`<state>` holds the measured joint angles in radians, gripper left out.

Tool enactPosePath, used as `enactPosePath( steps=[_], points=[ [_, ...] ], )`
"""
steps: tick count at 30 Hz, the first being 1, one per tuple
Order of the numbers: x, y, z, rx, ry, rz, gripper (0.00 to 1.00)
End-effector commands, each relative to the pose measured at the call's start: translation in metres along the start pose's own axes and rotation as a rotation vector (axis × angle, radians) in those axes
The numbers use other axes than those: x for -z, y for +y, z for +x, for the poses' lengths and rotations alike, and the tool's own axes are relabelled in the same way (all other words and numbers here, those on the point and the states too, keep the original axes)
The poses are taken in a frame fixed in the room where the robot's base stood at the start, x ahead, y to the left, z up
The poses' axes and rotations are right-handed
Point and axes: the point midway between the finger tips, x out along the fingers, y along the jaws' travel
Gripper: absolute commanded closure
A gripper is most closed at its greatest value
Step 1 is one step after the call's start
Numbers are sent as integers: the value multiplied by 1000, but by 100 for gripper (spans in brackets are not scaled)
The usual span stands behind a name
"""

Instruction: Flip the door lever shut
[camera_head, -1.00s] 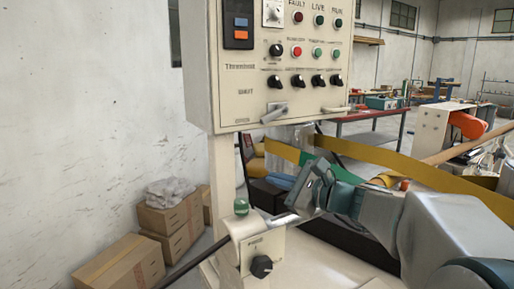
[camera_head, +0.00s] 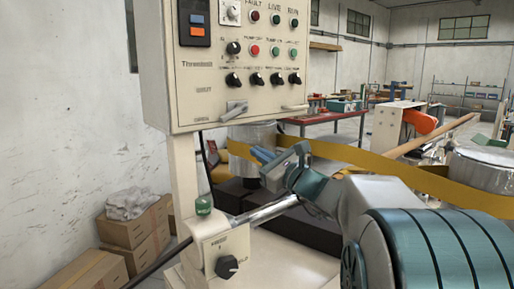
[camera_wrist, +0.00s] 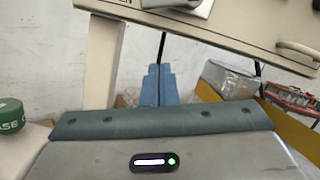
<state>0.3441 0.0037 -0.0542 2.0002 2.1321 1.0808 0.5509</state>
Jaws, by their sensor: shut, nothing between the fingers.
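The control box (camera_head: 240,100) has a grey metal lever (camera_head: 235,110) low on its front, which I take to be the door lever. It lies slanted, with its free end toward the lower left. The lever shows only in part at the top edge of the wrist view (camera_wrist: 190,6). My gripper (camera_head: 259,153) has blue fingers pressed together and empty. It is below and slightly right of the lever, apart from it. In the wrist view the shut fingers (camera_wrist: 160,72) point up toward the box's lower edge.
A pale bar handle (camera_head: 293,108) sits right of the lever. Knobs and buttons are above. A green button (camera_head: 203,205) and a black knob (camera_head: 227,267) are on the lower post. A yellow band (camera_head: 370,160) runs behind my arm. Cardboard boxes (camera_head: 125,230) stand at the left.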

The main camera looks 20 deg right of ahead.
Motion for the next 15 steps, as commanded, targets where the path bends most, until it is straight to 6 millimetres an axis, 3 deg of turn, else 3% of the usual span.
enactPosePath(
  steps=[10, 15],
  points=[
    [-1, 0, 76, -3, 0, 2, 100],
    [-27, 0, 84, -2, -2, -2, 100]
  ],
)
